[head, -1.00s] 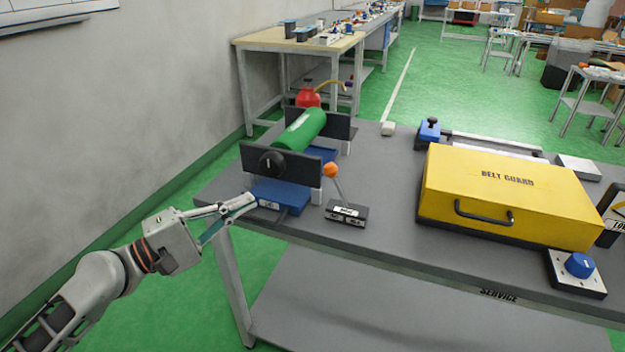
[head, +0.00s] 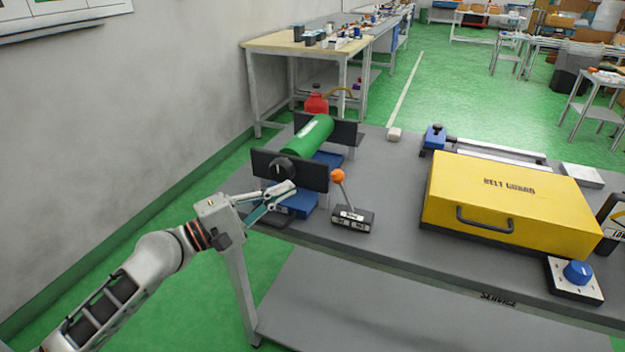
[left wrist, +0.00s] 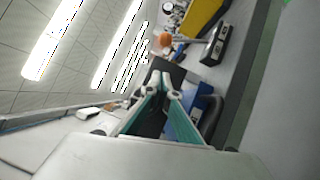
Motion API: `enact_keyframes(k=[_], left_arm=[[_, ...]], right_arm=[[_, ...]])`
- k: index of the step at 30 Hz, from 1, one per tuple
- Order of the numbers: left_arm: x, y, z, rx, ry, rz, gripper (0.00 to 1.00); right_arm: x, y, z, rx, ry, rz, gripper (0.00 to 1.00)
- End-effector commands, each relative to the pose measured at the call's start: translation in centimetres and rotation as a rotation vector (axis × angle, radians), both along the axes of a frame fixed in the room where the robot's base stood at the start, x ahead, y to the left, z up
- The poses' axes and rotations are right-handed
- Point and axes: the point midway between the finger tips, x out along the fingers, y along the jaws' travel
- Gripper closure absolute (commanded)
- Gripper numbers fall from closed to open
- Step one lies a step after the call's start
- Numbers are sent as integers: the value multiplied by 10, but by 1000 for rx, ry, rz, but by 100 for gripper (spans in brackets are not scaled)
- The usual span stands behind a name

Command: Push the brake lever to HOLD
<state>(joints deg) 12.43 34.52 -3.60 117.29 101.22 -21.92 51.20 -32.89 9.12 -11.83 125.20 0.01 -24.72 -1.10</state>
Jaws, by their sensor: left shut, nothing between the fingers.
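The brake lever is a metal stick with an orange ball knob (head: 338,176) on a small black base (head: 352,219) with white labels, near the table's front left edge. The stick leans a little to the left in the head view. The label text is too small to read. In the left wrist view the orange knob (left wrist: 167,40) and the base (left wrist: 215,44) show beyond the fingers. My left gripper (head: 292,188) is shut and empty, left of the lever and apart from it, in front of the roller stand. My right gripper is in no view.
A green roller (head: 310,135) sits between black plates above a blue block (head: 300,205), close to my left gripper. A yellow belt guard box (head: 510,200) stands to the right, with a blue knob (head: 577,272) at its front right. Bare grey tabletop lies between lever and box.

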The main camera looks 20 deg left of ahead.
Motion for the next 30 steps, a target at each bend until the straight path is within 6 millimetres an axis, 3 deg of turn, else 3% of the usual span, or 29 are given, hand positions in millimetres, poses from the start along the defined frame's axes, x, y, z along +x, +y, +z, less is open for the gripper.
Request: enact_keyframes(k=[1,6,13,21,30], left_arm=[[9,-7,10,-3,-11,0,100],[33,-26,13,-3,-7,-1,100],[35,-53,16,-2,-4,-1,100],[36,-60,13,0,1,0,100],[37,-60,14,3,1,0,100]], right_arm=[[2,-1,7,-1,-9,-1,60],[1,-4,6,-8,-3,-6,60],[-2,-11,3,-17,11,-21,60],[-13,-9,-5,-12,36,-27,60],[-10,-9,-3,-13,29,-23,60]])
